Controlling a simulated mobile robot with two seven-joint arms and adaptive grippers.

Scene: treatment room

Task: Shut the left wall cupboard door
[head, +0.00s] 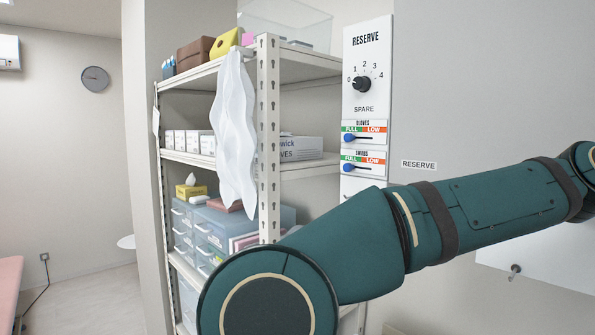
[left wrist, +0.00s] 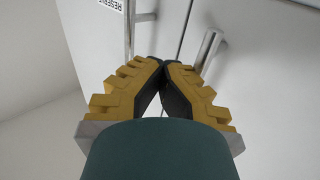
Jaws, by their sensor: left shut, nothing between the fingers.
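My left gripper (left wrist: 161,66) shows in the left wrist view with its yellow-backed fingers together at the dark tips, nothing between them. Ahead of it are pale cupboard door fronts (left wrist: 158,35) with a narrow dark seam. One metal bar handle (left wrist: 130,25) is to the left of the fingertips, another (left wrist: 207,50) to the right. I cannot tell whether the fingertips touch a door, nor how far either door stands open. In the head view a white panel (head: 540,283) with a small metal fitting shows partly behind my green arm. Neither gripper shows there.
An open metal shelf unit (head: 268,140) with boxes, drawers and a hanging white cloth (head: 235,130) stands left of centre. A RESERVE dial panel (head: 368,60) is on the wall beside it. A RESERVE label (head: 419,165) is right of that. Bare floor (head: 105,290) shows at left.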

